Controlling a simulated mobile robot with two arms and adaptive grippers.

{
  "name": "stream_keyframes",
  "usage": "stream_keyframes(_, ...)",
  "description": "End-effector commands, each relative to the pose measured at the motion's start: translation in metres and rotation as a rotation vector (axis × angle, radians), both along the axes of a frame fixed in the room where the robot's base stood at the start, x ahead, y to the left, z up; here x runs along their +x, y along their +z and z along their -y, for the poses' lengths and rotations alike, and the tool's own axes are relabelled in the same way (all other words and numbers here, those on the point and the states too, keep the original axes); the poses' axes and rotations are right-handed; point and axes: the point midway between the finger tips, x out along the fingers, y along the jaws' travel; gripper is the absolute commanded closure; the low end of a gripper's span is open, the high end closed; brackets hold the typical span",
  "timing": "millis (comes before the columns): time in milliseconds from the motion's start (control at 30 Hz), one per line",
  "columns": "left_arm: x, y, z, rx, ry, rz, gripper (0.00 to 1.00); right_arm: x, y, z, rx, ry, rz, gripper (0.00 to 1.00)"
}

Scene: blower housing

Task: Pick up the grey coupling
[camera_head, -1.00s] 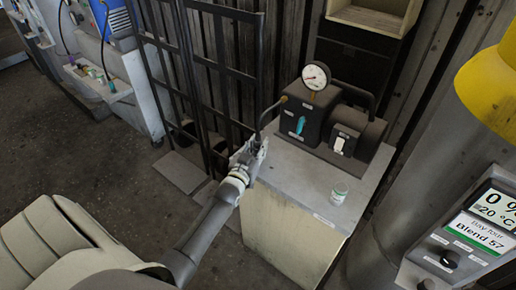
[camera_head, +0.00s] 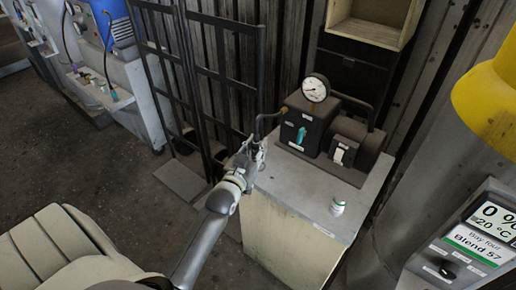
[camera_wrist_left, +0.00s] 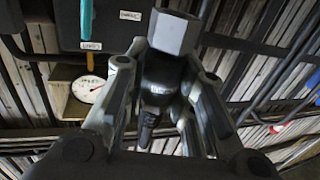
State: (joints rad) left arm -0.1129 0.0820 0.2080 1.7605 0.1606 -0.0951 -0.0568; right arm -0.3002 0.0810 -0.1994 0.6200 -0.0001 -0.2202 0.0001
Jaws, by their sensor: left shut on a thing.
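In the left wrist view the grey coupling (camera_wrist_left: 173,32) shows as a grey hexagonal end on a dark body. The body lies between the two fingers of my left gripper (camera_wrist_left: 157,85), which is shut on it. In the head view my left gripper (camera_head: 254,152) is at the back left edge of the cabinet top. The coupling is mostly hidden by the gripper there. My right gripper is not in view.
The cabinet (camera_head: 292,190) carries a dark blower unit (camera_head: 306,122) with a round gauge (camera_head: 315,88) and a small white-and-green container (camera_head: 338,205). A black metal rack (camera_head: 228,85) stands close behind the gripper. A display panel (camera_head: 490,232) is at the right.

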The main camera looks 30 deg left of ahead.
Motion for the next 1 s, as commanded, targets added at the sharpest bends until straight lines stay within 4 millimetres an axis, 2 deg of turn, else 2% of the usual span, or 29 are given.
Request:
stream_keyframes(33, -0.008, 0.011, 0.003, 0.000, 0.001, 0.005, 1.00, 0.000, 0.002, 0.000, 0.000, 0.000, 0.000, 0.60)
stream_keyframes(300, -0.055, 0.030, 0.026, -0.001, 0.001, 0.001, 1.00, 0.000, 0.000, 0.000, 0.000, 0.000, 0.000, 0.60)
stream_keyframes(500, -0.076, 0.041, 0.036, 0.000, 0.000, 0.001, 1.00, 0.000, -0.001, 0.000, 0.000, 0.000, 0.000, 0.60)
stream_keyframes(700, -0.084, 0.046, 0.040, 0.000, 0.000, 0.002, 1.00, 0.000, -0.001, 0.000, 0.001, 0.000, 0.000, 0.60)
stream_keyframes(1000, -0.085, 0.046, 0.041, 0.000, 0.000, 0.002, 1.00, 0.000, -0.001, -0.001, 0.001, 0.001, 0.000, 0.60)
